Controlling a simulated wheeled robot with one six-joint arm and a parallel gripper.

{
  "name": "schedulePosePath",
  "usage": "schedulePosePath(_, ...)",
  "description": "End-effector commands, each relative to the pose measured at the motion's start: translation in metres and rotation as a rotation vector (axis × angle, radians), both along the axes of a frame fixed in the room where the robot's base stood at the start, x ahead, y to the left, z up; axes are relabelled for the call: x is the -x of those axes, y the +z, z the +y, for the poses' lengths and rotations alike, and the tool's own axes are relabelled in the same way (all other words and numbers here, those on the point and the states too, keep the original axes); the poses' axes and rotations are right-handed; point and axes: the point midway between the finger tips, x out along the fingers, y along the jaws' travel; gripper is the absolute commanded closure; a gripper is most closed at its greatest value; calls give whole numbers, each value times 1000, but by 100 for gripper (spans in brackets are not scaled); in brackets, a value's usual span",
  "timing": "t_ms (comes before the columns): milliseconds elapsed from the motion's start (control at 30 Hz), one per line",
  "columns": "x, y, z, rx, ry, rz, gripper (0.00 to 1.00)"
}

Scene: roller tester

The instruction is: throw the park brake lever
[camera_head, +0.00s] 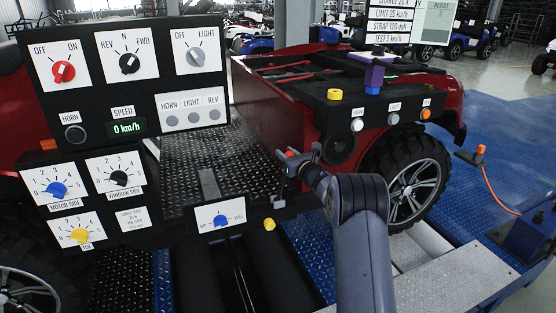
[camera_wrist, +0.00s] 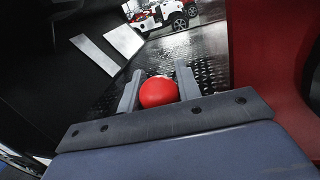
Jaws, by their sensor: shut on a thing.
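The park brake lever shows as a red round knob (camera_head: 291,153) at the right edge of the black footwell, in the middle of the head view. My gripper (camera_head: 298,158) reaches it from the right and is shut on it. In the wrist view the red knob (camera_wrist: 158,92) sits between the two grey fingers of my gripper (camera_wrist: 158,75), one on each side. The lever's shaft under the knob is mostly hidden by the fingers and the knob itself.
A black control panel (camera_head: 140,20) with switches and dials stands left of my gripper. A red vehicle body and a large wheel (camera_head: 412,185) are close on the right.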

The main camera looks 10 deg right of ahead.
Motion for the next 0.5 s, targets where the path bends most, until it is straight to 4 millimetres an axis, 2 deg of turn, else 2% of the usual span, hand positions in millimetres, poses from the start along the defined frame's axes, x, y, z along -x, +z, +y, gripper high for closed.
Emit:
schedulePosePath(33,-2,-6,-9,-1,-4,-2,100)
schedulePosePath(133,-3,-6,-16,0,-3,-1,100)
schedulePosePath(467,-3,-5,-19,2,-4,3,100)
schedulePosePath(500,-3,-5,-19,2,-4,3,67)
